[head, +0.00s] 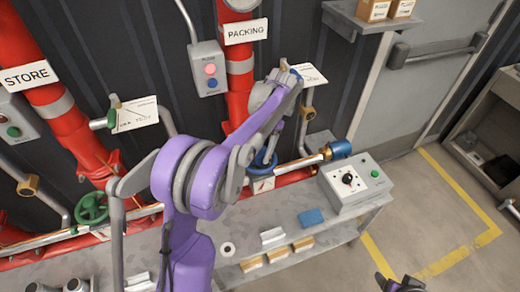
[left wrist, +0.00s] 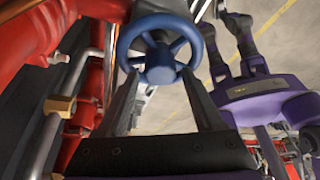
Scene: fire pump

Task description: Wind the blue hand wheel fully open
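The blue hand wheel (left wrist: 159,74) is at the upper middle of the left wrist view, with its spokes and hub showing. In the head view the blue wheel (head: 260,166) is partly hidden behind my left arm. My left gripper (left wrist: 160,78) is open. Its two dark fingers lie apart on either side of the wheel's near rim, with their tips close to it. Whether they touch the rim I cannot tell. My right gripper (head: 398,283) is at the bottom edge of the head view, its dark fingers apart and empty, far from the wheel.
A green hand wheel (head: 91,208) is on the left pipe. Red pipes (head: 240,95) rise by the wall. A grey control box (head: 354,184) stands on the bench right of the blue wheel. A blue block (head: 311,217) lies on the bench. The floor at right is clear.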

